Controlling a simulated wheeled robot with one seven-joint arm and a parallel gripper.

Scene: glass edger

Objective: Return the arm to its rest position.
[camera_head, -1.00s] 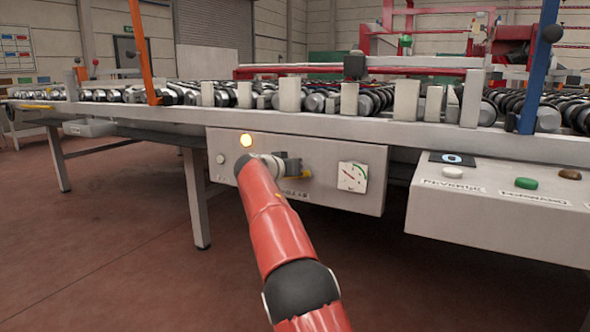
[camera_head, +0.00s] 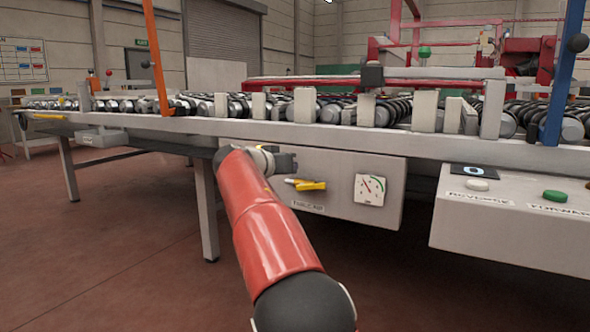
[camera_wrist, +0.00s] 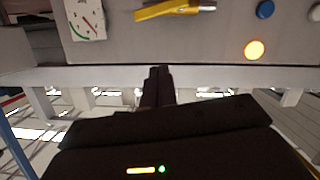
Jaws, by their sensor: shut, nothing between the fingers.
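My gripper (camera_head: 292,162) is at the end of my red arm, in front of the grey control panel (camera_head: 340,165) on the roller machine. Its fingers are shut and hold nothing. In the wrist view my fingers (camera_wrist: 158,75) show as a dark closed pair, apart from the panel's yellow handle (camera_wrist: 172,9). In the head view this yellow handle (camera_head: 306,184) lies just below and right of the fingertips.
A dial gauge (camera_head: 369,189) is right of the handle. A lit yellow lamp (camera_wrist: 254,49) and a blue button (camera_wrist: 265,9) show in the wrist view. A button box (camera_head: 515,220) juts out at right. The roller conveyor frame (camera_head: 330,133) runs above; red floor (camera_head: 120,270) is open at left.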

